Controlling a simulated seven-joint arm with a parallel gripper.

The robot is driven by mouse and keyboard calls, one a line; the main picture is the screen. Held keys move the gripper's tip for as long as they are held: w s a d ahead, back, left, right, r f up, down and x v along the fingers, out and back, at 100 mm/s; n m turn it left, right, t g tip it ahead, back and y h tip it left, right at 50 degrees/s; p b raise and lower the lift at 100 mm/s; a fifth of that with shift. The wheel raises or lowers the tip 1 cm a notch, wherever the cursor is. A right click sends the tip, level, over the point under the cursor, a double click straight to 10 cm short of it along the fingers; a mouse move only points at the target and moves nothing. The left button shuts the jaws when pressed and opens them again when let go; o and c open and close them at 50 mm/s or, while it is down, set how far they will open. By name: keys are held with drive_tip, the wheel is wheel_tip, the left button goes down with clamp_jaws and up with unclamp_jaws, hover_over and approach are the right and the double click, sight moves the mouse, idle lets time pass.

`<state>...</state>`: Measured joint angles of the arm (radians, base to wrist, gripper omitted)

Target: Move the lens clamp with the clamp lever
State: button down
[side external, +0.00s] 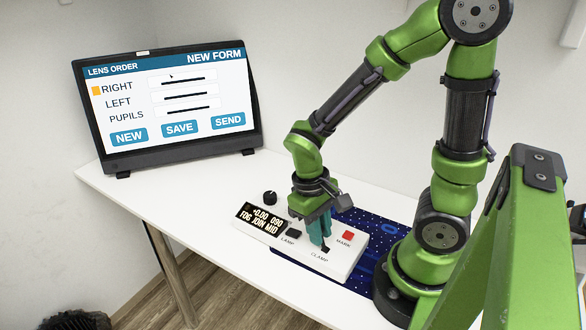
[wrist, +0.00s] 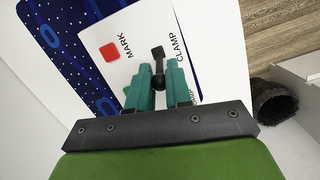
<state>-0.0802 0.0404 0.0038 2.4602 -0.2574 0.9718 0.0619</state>
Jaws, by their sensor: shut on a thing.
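The clamp lever (wrist: 158,52) is a small black lever with a rounded end, beside the word CLAMP on a white control box (side external: 346,262). My gripper (wrist: 160,74) has teal fingers on both sides of the lever and is shut on it. In the side view my gripper (side external: 319,240) points down at the front right of the box. Only a dark bit of the clamp lever (side external: 325,249) shows there at the fingertips. I cannot make out a separate lens clamp in either view.
The box has a red MARK button (side external: 348,236), a black LAMP switch (side external: 294,233) and a display (side external: 262,219). A black knob (side external: 270,198) is behind it. A monitor (side external: 168,100) stands at the back left. A patterned blue mat (side external: 379,233) lies behind the box.

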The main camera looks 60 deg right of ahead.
drive_tip(key=shift+s+r+t, duration=0.1)
drive_tip(key=shift+t, duration=0.2)
drive_tip(key=c, duration=1.1)
unclamp_jaws()
drive_tip(key=shift+o, duration=0.2)
drive_tip(key=shift+r, duration=0.1)
wheel_tip(320, 180, up, 16)
drive_tip(key=w, duration=0.2)
drive_tip(key=shift+w+a+r, duration=0.15)
drive_tip(key=shift+w+r, duration=0.1)
